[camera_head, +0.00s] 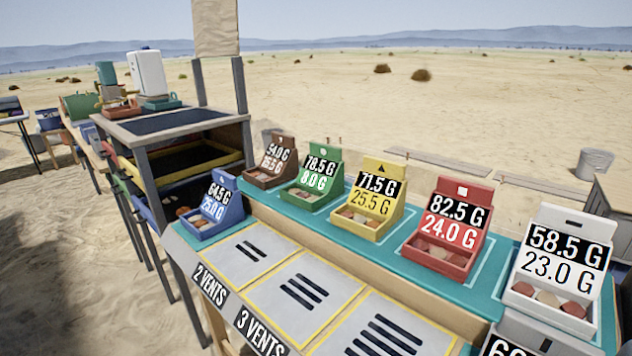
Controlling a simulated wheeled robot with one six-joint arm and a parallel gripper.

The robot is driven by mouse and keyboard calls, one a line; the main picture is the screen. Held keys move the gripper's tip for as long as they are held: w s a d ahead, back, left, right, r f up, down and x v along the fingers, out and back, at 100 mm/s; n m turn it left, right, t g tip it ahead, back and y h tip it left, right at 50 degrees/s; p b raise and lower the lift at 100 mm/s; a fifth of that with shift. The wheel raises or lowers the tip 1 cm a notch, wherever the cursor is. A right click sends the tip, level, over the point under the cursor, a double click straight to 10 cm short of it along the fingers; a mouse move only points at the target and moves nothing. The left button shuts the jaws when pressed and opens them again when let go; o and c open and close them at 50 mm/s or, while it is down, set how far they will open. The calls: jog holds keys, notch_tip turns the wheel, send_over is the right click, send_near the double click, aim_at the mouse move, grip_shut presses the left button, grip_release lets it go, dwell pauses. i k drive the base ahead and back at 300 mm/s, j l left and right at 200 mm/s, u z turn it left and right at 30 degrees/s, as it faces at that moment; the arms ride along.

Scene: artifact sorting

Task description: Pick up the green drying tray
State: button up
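A green tray-like box (316,185) with a raised back panel reading 78.5 G and 8.0 G stands upright on the teal-topped shelf, with several small pieces in it. A dark-framed rack (243,90) at left holds coloured trays, including a yellow-edged one (205,165) and a blue-edged one (139,207). A narrow green edge (117,184) shows at the rack's left side, mostly hidden. I cannot tell which green item is the drying tray. My gripper is not in view.
Brown, yellow (386,183), red (466,204), white (572,244) and blue (215,198) boxes stand around the green one. Panels marked with vents (252,252) lie in front. A metal bucket (594,163) is at right. Sand at lower left (110,310) is open.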

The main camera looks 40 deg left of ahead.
aim_at(321, 179)
jog(key=i+j, duration=0.15)
jog(key=j, duration=0.25)
jog(key=i+j+u, duration=0.15)
jog(key=j, duration=0.3)
jog(key=i+j, duration=0.15)
jog(key=j, duration=0.25)
jog(key=i+j+u, duration=0.15)
jog(key=j, duration=0.25)
jog(key=i+j, duration=0.2)
jog(key=j, duration=0.15)
jog(key=u, duration=0.05)
